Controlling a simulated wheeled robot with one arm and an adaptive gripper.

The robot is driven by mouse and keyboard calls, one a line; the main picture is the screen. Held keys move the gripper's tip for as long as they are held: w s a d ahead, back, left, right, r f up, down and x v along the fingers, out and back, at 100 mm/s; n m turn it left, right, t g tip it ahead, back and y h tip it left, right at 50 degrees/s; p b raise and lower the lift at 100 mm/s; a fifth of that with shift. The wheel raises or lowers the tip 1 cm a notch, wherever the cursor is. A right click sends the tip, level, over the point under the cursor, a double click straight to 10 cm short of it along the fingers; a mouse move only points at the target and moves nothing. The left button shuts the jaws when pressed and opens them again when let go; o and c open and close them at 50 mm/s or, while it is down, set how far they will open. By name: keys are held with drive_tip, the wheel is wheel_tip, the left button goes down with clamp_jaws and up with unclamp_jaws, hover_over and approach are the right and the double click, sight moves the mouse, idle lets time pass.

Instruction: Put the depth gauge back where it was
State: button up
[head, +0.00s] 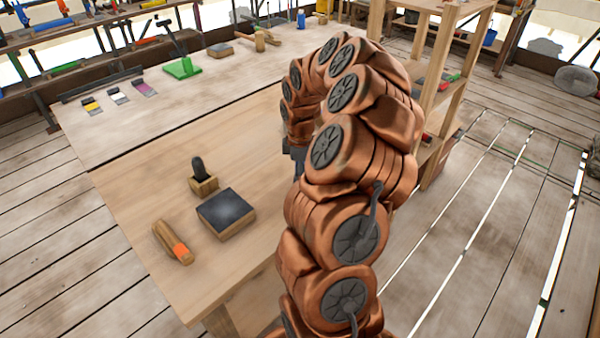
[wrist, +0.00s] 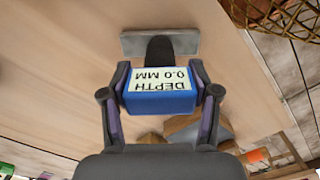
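The depth gauge (wrist: 160,103) shows in the wrist view as a blue block with a pale label reading "DEPTH 0.0 MM", upside down in the picture. A dark stem joins it to a grey metal bar (wrist: 140,44) at its far end. My gripper (wrist: 160,82) has one finger against each side of the blue block and is shut on it. The pale wooden bench top (wrist: 60,75) lies behind the gauge; I cannot tell how far apart they are. In the head view my arm hides the gauge and most of the gripper.
On the bench stand a wooden block with a dark upright piece (head: 198,170), a dark-topped block (head: 226,210) and an orange-marked wooden piece (head: 172,243). A wooden shelf (head: 440,60) stands right of my arm.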

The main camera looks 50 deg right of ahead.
drive_tip(key=o, duration=0.4)
drive_tip(key=shift+r, duration=0.1)
wheel_tip(320, 180, up, 10)
drive_tip(key=b, duration=0.3)
drive_tip(key=shift+w+r, duration=0.1)
drive_tip(key=shift+r, duration=1)
drive_tip(key=s+a+r+m, duration=0.1)
drive_tip(key=s+a, duration=0.2)
drive_tip(key=a, duration=0.8)
drive_tip(key=s+a+r+m, duration=0.1)
drive_tip(key=s+a+r, duration=0.15)
drive_tip(key=a, duration=0.95)
drive_tip(key=s+a+f+m, duration=0.2)
drive_tip(key=s+a, duration=0.1)
drive_tip(key=s, duration=0.3)
drive_tip(key=s+a+f+m+g, duration=0.1)
drive_tip(key=s+a+f+m, duration=0.1)
drive_tip(key=s, duration=0.4)
drive_tip(key=s+a+f+m, duration=0.2)
drive_tip(key=s+a+f, duration=0.1)
drive_tip(key=s, duration=0.3)
drive_tip(key=shift+s+a+m+g, duration=0.2)
drive_tip(key=shift+a+m+g, duration=0.2)
drive_tip(key=shift+a, duration=0.4)
